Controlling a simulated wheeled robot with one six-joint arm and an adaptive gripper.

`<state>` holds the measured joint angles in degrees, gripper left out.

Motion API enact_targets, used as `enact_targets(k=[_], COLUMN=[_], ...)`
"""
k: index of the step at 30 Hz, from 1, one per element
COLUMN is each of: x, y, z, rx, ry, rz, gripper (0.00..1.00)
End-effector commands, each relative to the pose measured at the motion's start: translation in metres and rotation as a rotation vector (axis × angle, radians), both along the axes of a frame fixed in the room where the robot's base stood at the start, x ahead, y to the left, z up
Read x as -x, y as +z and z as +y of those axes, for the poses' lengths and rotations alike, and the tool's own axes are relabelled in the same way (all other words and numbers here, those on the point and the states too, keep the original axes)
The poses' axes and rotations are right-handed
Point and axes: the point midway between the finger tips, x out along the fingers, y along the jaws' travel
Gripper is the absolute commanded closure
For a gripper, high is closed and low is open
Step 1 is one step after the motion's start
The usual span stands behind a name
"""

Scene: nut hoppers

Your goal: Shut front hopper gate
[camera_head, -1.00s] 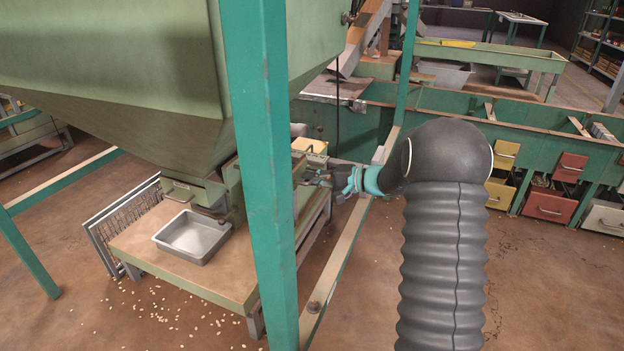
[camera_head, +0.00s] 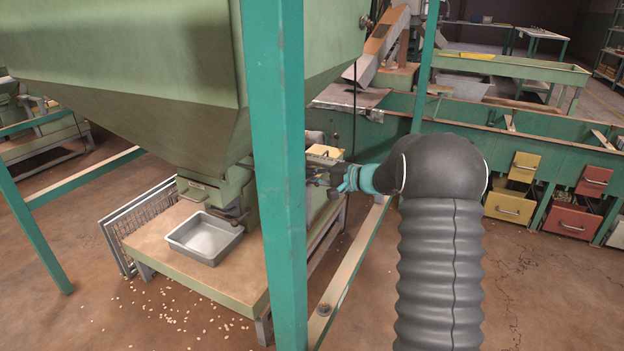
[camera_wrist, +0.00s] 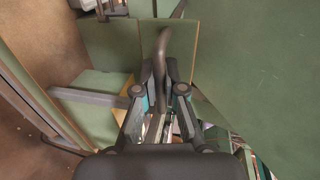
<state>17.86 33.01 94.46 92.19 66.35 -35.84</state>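The front hopper (camera_head: 130,130) is a big green funnel at the left of the head view. Its outlet (camera_head: 204,190) sits low over a wooden-topped stand. A dark, curved handle bar (camera_wrist: 163,48) shows in the wrist view and runs down between my two fingers. I take it as the gate's handle; the gate plate itself is not clear. My gripper (camera_head: 320,177) is at the right side of the outlet in the head view, partly behind a post. In the wrist view my gripper (camera_wrist: 160,80) has a finger on each side of the bar. Whether they press on it I cannot tell.
A teal post (camera_head: 278,200) stands between my camera and the outlet. A grey metal tray (camera_head: 205,262) is on the stand (camera_head: 150,240) below the outlet, and looks empty. Pale nuts (camera_head: 180,318) lie on the floor. Green benches with coloured drawers (camera_head: 510,205) are at the right.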

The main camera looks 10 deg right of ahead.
Motion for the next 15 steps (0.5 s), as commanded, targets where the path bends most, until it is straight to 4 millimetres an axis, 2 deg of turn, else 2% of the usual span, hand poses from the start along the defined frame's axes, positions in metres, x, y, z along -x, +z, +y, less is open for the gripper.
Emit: enact_targets(k=[1,3,15], x=[-0.002,-0.002,0.002], y=[0.002,0.001,0.002], z=[0.003,0.003,-0.007], rx=[-0.001,-0.001,-0.001], ry=[0.000,0.000,-0.007], rz=[-0.003,-0.003,-0.002], gripper=[0.81,0.66,0.66])
